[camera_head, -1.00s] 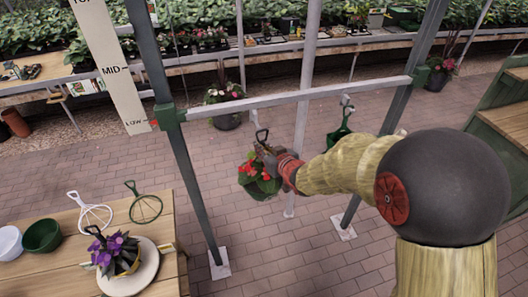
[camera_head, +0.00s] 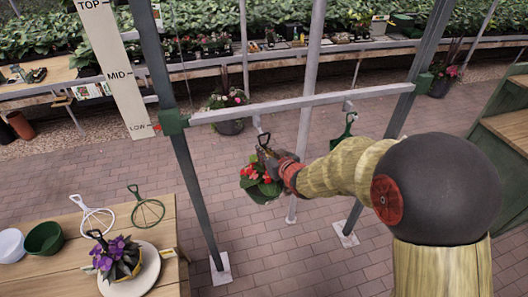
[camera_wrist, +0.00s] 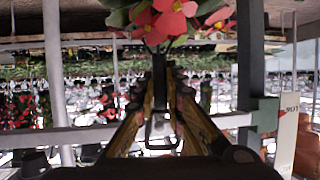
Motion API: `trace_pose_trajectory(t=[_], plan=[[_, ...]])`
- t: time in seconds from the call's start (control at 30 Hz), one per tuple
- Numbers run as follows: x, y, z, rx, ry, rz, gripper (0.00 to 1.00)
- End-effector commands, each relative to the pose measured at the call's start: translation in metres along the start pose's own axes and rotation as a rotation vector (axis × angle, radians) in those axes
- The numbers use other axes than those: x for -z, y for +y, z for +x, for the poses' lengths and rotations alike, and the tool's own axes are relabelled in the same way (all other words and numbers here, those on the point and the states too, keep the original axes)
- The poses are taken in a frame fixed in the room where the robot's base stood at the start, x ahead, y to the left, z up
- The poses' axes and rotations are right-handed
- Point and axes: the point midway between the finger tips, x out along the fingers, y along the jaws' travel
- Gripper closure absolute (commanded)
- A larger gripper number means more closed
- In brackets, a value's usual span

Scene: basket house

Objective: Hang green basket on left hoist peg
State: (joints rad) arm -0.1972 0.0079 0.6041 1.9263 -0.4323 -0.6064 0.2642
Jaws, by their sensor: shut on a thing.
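The green basket (camera_head: 252,190), planted with red flowers, is held below the crossbar in the head view. My gripper (camera_head: 268,158) is shut on its dark hanger, and the hanger loop (camera_head: 263,136) sticks up above the fingers. The loop is close under the left hoist peg (camera_head: 257,121); I cannot tell whether they touch. My fingers hide part of the hanger.
The grey crossbar (camera_head: 300,105) spans two dark green posts. A dark green item (camera_head: 344,132) hangs at the right peg. A wooden table (camera_head: 45,280) at lower left holds a purple-flowered basket (camera_head: 122,258), bowls and loose hangers.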

Motion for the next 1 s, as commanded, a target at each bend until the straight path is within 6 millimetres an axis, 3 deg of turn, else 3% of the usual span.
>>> trace_pose_trajectory(t=[0.57,1.0], plan=[[0.007,0.001,0.002,0.0,0.009,-0.002,1.0],[0.013,0.004,0.018,0.0,0.009,0.0,1.0]])
